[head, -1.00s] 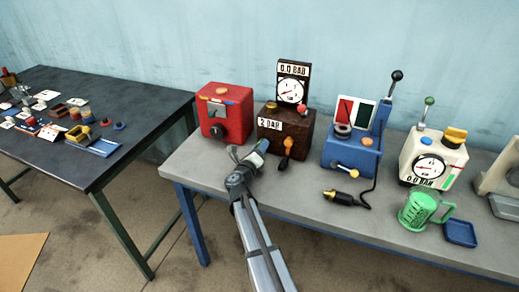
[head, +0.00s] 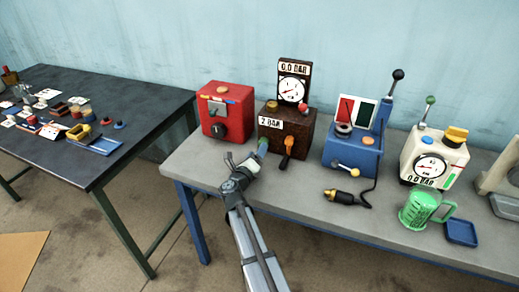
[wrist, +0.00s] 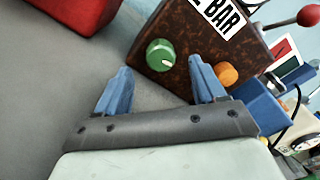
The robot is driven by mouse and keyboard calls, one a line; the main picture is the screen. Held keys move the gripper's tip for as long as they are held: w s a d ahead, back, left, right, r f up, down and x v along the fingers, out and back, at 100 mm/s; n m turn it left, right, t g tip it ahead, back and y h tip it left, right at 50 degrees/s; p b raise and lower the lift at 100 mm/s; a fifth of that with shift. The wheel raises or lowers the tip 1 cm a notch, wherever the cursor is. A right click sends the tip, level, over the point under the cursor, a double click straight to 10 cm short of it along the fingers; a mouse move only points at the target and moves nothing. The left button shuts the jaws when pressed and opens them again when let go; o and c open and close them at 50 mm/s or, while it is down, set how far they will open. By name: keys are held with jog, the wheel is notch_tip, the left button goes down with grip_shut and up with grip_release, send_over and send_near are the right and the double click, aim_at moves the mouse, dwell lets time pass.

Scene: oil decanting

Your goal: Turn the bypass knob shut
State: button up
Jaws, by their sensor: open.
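A dark brown box (head: 301,135) with a "2 BAR" label stands on the grey bench. A round green knob (wrist: 160,55) with a pale mark is on its front face, likely the bypass knob. My gripper (wrist: 160,66) is open with blue fingers, one on each side of the knob in the picture. The knob appears beyond the fingertips, and I cannot tell the exact gap. In the head view my gripper (head: 251,160) is at the box's left front.
A red box (head: 226,108) stands left of the brown one. A blue unit (head: 351,157) with levers and a black cable is to the right. A white gauge unit (head: 434,160) and green jug (head: 419,208) are farther right. The gauge (head: 291,89) reads 0.0 BAR.

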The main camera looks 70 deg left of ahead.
jog(key=v, duration=1)
jog(key=shift+w, duration=0.1)
jog(key=shift+w+a, duration=0.2)
jog(key=shift+w, duration=0.1)
jog(key=m, duration=0.9)
jog(key=x, duration=1.3)
jog(key=shift+w+a, duration=0.25)
jog(key=shift+a, duration=0.05)
jog(key=c, duration=1.1)
